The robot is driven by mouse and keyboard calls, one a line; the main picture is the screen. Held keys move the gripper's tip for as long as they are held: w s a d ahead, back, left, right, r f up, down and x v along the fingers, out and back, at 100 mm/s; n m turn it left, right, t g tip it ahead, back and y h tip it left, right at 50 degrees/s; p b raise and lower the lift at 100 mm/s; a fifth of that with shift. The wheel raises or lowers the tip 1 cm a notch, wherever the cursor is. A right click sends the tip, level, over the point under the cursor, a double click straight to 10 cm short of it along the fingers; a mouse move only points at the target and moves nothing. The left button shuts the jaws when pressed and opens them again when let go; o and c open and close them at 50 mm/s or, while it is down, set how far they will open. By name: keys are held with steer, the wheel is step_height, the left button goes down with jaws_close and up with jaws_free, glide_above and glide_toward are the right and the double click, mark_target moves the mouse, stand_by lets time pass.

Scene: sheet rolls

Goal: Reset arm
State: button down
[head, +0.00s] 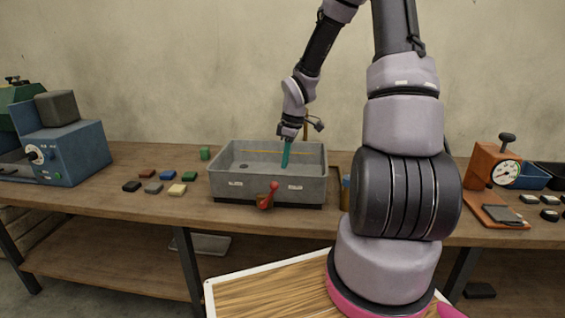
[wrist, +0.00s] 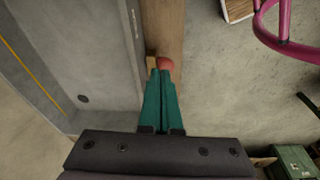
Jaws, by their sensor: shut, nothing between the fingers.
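My gripper (head: 286,155) hangs from my raised arm over the grey tray (head: 268,189) on the workbench, its teal fingers pointing down. In the wrist view my gripper (wrist: 161,74) shows its two teal fingers together, with nothing between them. A red-handled valve (head: 267,196) is on the tray's front side. In the wrist view a red rounded part (wrist: 166,63) shows just beyond the fingertips, beside the tray wall (wrist: 133,45); I cannot tell whether they touch it.
A blue machine (head: 68,150) is at the far left. An orange gauge press (head: 492,172) and a blue bin (head: 533,176) are at the right. My arm hides part of the bench.

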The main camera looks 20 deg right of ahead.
steer(key=shift+r, duration=0.1)
steer(key=s+r+m+t+h, duration=0.1)
steer(key=s+r+m, duration=0.3)
steer(key=r, duration=0.5)
steer(key=s+r+m+t+h, duration=0.15)
steer(key=s+r+m, duration=0.25)
steer(key=r, duration=0.5)
steer(key=s+a+r+m+t+y, duration=0.3)
steer(key=s+r+m, duration=0.4)
steer(key=s+r, duration=0.4)
steer(key=s+a, duration=0.1)
steer(key=s, duration=0.2)
steer(key=shift+s, duration=0.15)
steer(key=shift+r, duration=0.1)
